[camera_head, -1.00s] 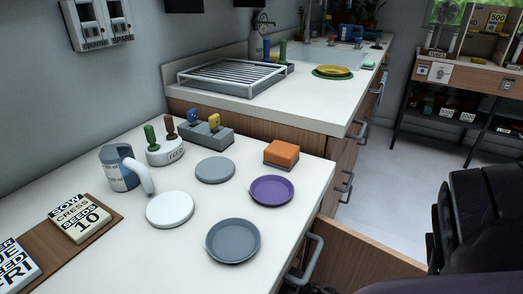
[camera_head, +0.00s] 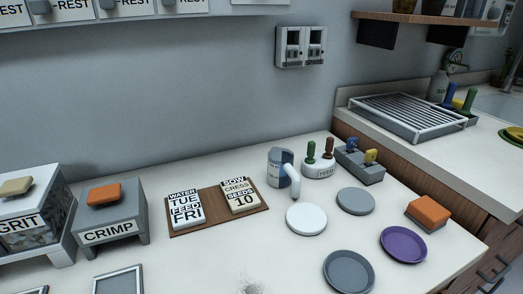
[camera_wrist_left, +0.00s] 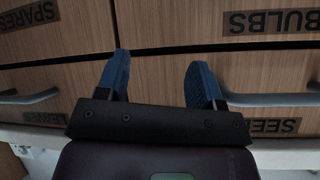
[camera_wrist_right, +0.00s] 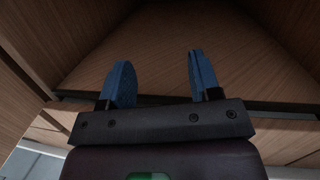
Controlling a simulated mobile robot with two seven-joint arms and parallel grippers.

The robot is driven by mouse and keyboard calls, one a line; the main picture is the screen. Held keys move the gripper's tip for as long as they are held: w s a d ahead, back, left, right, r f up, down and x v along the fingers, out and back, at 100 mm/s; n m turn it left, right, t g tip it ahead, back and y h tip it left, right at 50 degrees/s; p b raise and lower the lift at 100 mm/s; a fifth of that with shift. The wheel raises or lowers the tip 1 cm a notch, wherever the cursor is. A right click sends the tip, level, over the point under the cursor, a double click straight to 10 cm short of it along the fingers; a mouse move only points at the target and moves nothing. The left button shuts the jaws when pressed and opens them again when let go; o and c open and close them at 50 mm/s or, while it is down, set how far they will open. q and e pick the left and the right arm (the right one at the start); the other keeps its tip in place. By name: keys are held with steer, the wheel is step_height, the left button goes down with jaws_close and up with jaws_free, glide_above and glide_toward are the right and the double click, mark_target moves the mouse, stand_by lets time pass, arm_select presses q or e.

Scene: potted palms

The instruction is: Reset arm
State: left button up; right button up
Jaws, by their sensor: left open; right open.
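My left gripper (camera_wrist_left: 158,82) shows in the left wrist view, open and empty, its blue fingers apart in front of wooden drawer fronts. My right gripper (camera_wrist_right: 160,82) shows in the right wrist view, open and empty, its blue fingers apart before bare wooden panels that meet in a corner. Neither gripper touches anything that I can see. Neither arm shows in the head view now.
The white counter (camera_head: 215,265) bears a wooden board (camera_head: 215,200) with label blocks, a grey cup (camera_head: 281,168), white disc (camera_head: 306,218), purple saucer (camera_head: 403,245), orange block (camera_head: 428,212) and CRIMP box (camera_head: 112,222). Drawers with handles (camera_wrist_left: 275,99) lie close to my left gripper.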

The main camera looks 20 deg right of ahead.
steer(key=s+a+r+g+h+p, duration=0.1)
steer(key=s+r+g+h+p, duration=0.15)
steer(key=s+r+p, duration=0.65)
arm_select(q)
step_height(320, 180, up, 9)
steer(key=s+n+p, duration=0.1)
steer(key=n+p, duration=0.1)
steer(key=p, duration=0.2)
steer(key=shift+a+r+n+p, duration=0.15)
steer(key=shift+a+n+p, duration=0.05)
steer(key=shift+n+p, duration=0.1)
arm_select(e)
steer(key=s+a+r+g+y, duration=0.3)
steer(key=a+r, duration=0.4)
steer(key=a, duration=0.4)
steer(key=shift+s+a+r+n+y, duration=0.2)
steer(key=shift+s+r+n+y, duration=0.2)
steer(key=shift+s, duration=0.45)
arm_select(q)
steer(key=c, duration=0.3)
arm_select(e)
steer(key=shift+f, duration=0.1)
steer(key=shift+c, duration=1.4)
arm_select(q)
steer(key=shift+s, duration=0.15)
steer(key=shift+c, duration=0.2)
arm_select(e)
steer(key=shift+s, duration=0.15)
